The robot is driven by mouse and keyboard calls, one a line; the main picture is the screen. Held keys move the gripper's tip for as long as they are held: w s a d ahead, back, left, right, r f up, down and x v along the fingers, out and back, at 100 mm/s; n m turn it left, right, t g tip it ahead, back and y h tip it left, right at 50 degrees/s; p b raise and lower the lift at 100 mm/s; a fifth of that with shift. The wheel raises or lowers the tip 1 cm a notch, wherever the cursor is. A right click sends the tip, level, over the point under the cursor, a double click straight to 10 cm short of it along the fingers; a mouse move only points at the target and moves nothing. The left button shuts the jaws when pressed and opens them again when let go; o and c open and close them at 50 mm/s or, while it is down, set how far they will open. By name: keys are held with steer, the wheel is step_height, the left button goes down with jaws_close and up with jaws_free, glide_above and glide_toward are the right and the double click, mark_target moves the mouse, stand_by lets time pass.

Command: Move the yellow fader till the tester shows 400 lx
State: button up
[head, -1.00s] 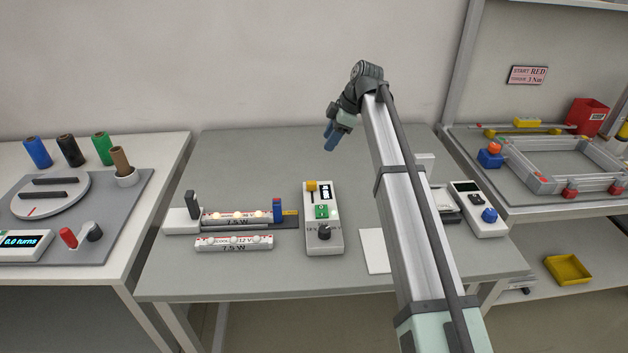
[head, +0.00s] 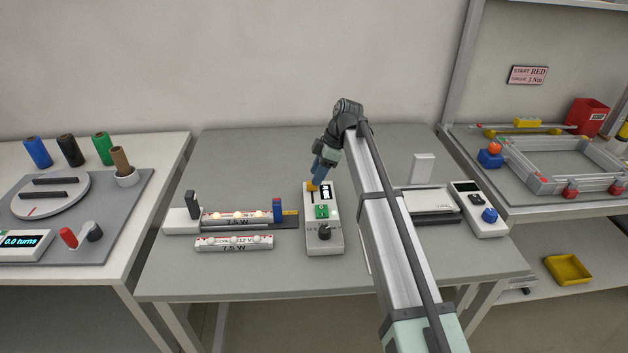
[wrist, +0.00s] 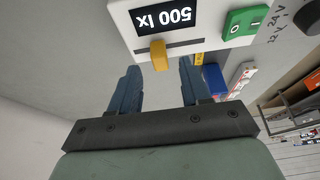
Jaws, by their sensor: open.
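The tester is a light grey box (head: 323,248) on the middle table. Its black display (wrist: 166,18) appears upside down in the wrist view and reads 500 lx. The yellow fader (wrist: 159,55) sticks out beside the display. In the head view the fader (head: 310,187) is partly covered by my gripper (head: 316,178). In the wrist view my gripper (wrist: 160,72) is open, with one blue finger on each side of the fader's line. The fader is at or just beyond the fingertips; I see no grip on it.
The box also carries a green switch (head: 322,212) and a black knob (head: 324,232). Left of it, a lit light strip (head: 237,217) sits in a holder and another strip (head: 233,243) lies in front. A scale (head: 432,203) stands to the right.

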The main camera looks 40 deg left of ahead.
steer(key=shift+x, duration=1.65)
jaws_close()
steer(key=shift+d, duration=0.1)
